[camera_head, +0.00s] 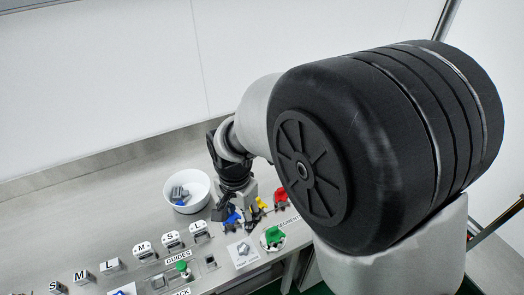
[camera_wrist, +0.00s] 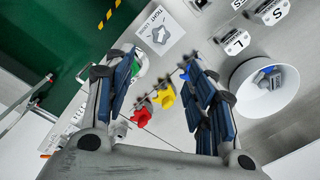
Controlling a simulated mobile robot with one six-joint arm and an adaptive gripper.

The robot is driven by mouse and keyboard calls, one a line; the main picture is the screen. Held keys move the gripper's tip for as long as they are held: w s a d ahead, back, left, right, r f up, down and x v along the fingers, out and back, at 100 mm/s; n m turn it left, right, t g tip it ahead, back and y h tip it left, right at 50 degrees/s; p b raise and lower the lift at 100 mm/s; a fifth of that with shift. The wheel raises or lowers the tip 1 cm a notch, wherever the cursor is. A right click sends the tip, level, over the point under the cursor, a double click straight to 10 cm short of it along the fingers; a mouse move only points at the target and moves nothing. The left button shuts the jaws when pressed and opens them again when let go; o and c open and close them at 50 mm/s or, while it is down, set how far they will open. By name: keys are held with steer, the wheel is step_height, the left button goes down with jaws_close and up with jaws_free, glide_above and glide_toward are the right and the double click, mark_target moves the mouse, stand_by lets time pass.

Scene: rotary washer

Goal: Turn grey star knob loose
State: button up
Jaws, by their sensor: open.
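My gripper (camera_wrist: 161,72) is open, with its two fingers spread wide in the wrist view. In the head view my gripper (camera_head: 237,209) points down over the row of coloured knobs. Between the fingers in the wrist view show a red knob (camera_wrist: 141,117) and a yellow knob (camera_wrist: 165,97). A blue piece (camera_wrist: 185,75) shows beside the right finger, partly covered. A printed card (camera_wrist: 160,29) reads TIGHT and LOOSE.
A white bowl (camera_head: 166,190) with grey pieces stands left of my gripper. A green knob (camera_head: 274,235) stands near the bench's front edge. Labelled S, M and L blocks (camera_head: 144,249) and a green button (camera_head: 183,267) lie to the left. A white wall is behind.

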mark_target(242, 249)
steer(key=f+b, duration=0.1)
steer(key=f, duration=0.5)
steer(key=f+b, duration=0.2)
steer(key=f, duration=0.4)
steer(key=f+b, duration=0.1)
steer(key=f, duration=0.5)
steer(key=shift+a+f, duration=0.1)
steer(key=shift+a, duration=0.15)
steer(key=shift+c, duration=0.3)
steer(key=c, duration=1)
